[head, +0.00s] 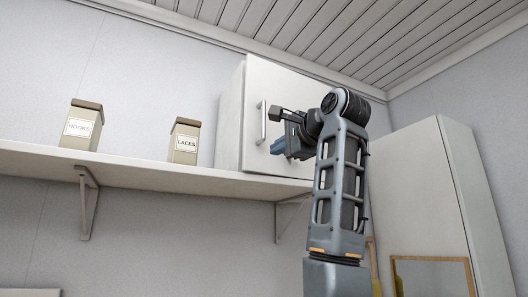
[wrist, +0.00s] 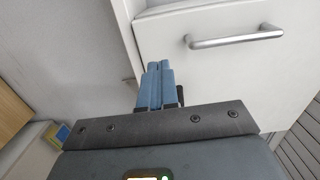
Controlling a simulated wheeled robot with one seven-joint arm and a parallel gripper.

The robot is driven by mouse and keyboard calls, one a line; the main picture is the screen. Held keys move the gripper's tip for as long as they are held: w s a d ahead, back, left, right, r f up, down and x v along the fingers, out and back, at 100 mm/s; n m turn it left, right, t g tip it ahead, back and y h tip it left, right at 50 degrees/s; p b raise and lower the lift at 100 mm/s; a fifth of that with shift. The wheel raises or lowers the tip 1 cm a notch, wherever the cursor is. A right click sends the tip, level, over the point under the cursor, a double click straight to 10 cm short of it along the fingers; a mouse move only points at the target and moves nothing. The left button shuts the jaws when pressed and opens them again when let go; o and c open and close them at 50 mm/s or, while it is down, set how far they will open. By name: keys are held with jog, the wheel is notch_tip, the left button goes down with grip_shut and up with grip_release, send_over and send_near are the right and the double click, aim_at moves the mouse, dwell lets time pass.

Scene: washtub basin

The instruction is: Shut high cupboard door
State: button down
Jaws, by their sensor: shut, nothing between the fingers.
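The high cupboard (head: 230,122) is a white box standing on the wall shelf. Its white door (head: 285,95) has a vertical silver bar handle (head: 262,122) near the left edge. The door looks flush or nearly flush with the box; I cannot tell whether a narrow gap is left. My gripper (head: 279,148) is in front of the door's lower part, right of and below the handle. In the wrist view its blue fingers (wrist: 158,69) are together and empty, close to the door (wrist: 235,75) and apart from the handle (wrist: 236,40). Whether they touch the door is unclear.
The shelf (head: 145,175) runs left from under the cupboard on brackets. Two labelled tins (head: 82,127) (head: 185,142) stand on it, clear of the door. A tall white cabinet (head: 420,185) stands at the right, with a wood-framed panel (head: 430,277) low before it.

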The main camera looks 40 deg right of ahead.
aim_at(258, 159)
jog(key=w, duration=0.2)
jog(key=w+p, duration=0.1)
jog(key=w, duration=0.2)
jog(key=w+p, duration=0.1)
jog(key=w, duration=0.1)
jog(key=shift+w+d, duration=0.2)
jog(key=shift+d, duration=0.2)
